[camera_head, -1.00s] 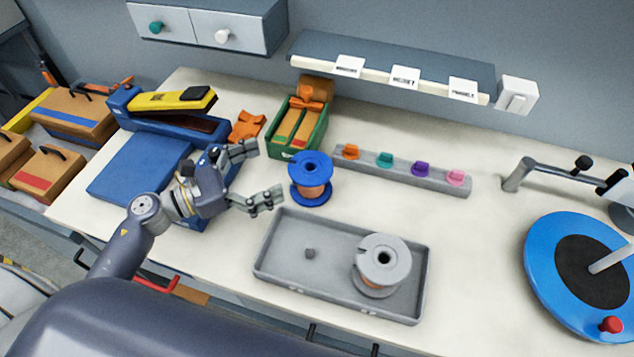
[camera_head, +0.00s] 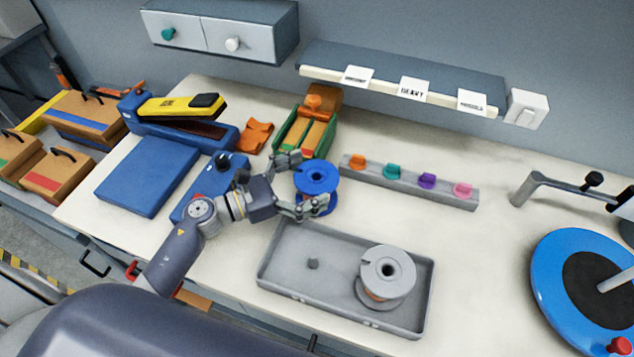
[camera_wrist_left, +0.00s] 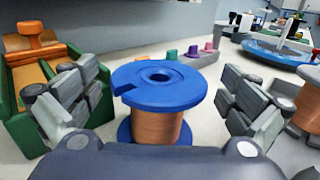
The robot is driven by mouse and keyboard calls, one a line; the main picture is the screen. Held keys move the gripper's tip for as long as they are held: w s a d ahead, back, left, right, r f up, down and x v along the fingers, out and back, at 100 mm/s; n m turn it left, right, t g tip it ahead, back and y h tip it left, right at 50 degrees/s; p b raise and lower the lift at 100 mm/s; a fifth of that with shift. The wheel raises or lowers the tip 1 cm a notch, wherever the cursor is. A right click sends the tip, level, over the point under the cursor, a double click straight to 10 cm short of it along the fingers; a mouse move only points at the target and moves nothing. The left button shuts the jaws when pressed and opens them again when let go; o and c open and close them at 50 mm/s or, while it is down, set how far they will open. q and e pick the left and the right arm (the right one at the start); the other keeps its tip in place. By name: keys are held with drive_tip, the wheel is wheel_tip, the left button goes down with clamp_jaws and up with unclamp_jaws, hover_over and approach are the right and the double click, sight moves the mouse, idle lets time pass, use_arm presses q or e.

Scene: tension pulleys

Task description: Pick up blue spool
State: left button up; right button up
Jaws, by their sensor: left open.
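The blue spool (camera_head: 317,178), wound with copper wire, stands upright on the workbench. My left gripper (camera_head: 300,182) is open around it, with one finger on the far side and one on the near side. In the left wrist view the blue spool (camera_wrist_left: 159,88) stands between the two open fingers of my left gripper (camera_wrist_left: 155,110), with a gap on each side. The spool's lower flange is partly hidden by the gripper body there. My right gripper is not in view.
A grey tray (camera_head: 285,270) holding a grey spool (camera_head: 388,268) lies just in front. A green box (camera_head: 322,138) stands close behind the blue spool. A grey rail (camera_head: 408,184) with coloured knobs lies to the right. Bare bench lies right of the tray.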

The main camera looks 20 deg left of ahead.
use_arm(q)
drive_tip(key=c, duration=1.6)
drive_tip(key=shift+r, duration=0.1)
drive_tip(key=shift+c, duration=0.2)
wheel_tip(320, 180, up, 10)
